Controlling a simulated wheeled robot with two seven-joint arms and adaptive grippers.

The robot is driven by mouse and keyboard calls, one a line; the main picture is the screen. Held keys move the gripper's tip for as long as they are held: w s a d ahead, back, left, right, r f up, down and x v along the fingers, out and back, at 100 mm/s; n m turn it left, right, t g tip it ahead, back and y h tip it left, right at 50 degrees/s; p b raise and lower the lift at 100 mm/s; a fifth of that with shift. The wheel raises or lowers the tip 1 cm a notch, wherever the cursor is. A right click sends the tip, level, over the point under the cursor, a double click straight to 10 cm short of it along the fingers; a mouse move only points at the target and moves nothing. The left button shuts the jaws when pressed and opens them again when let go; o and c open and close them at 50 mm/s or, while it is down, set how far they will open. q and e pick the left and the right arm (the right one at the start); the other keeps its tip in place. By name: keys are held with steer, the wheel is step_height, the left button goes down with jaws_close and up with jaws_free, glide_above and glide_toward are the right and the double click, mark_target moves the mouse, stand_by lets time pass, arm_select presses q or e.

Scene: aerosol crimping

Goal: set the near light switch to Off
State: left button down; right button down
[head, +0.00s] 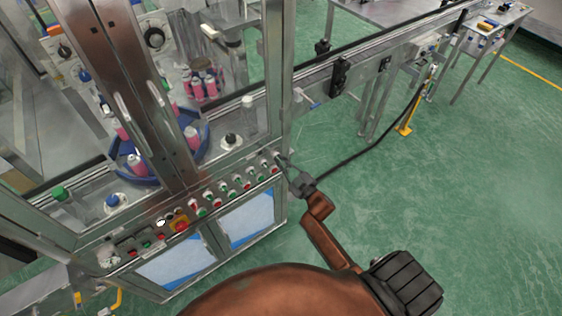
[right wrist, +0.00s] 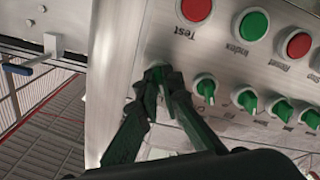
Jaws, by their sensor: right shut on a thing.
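A row of green selector switches runs along the steel control panel (right wrist: 125,45); in the right wrist view one of them (right wrist: 205,87) stands beside my gripper. My right gripper (right wrist: 162,78) is shut on the end switch of that row, the leftmost in the right wrist view; its fingers cover most of the knob. In the head view my right gripper (head: 283,160) is at the right end of the panel. The switch labels are too small or covered, so I cannot tell which is the near light switch or how the held knob is turned. My left gripper is not in view.
Red and green push buttons sit close to the switches, including a red one (right wrist: 195,10) marked Test. A red emergency stop (head: 181,226) is farther left. Pink cans (head: 137,163) stand inside the machine. A conveyor (head: 372,58) extends right; green floor is open in front.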

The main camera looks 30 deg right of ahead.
steer(key=c, duration=2.1)
jaws_free()
steer(key=s, duration=1.2)
steer(key=shift+d, duration=0.4)
steer(key=s+f+m+g+h, duration=0.1)
steer(key=s+f+g, duration=0.3)
steer(key=f, duration=0.8)
steer(key=s+f+m+g, duration=0.15)
steer(key=s+f, duration=0.35)
steer(key=f, duration=0.6)
steer(key=s+f+m+g+h, duration=0.1)
steer(key=s+f+g, duration=0.3)
steer(key=f, duration=0.8)
steer(key=s+a+f+g, duration=0.1)
steer(key=s+f+g, duration=0.1)
steer(key=s+f, duration=0.4)
steer(key=s+a+f+m+g, duration=0.1)
steer(key=s+f, duration=0.5)
steer(key=s, duration=1)
steer(key=s+a+f+m+g, duration=0.1)
steer(key=s+a+f+g, duration=0.1)
steer(key=s+f+g, duration=0.2)
steer(key=s+f, duration=0.3)
steer(key=s, duration=0.5)
steer(key=shift+a+g, duration=0.35)
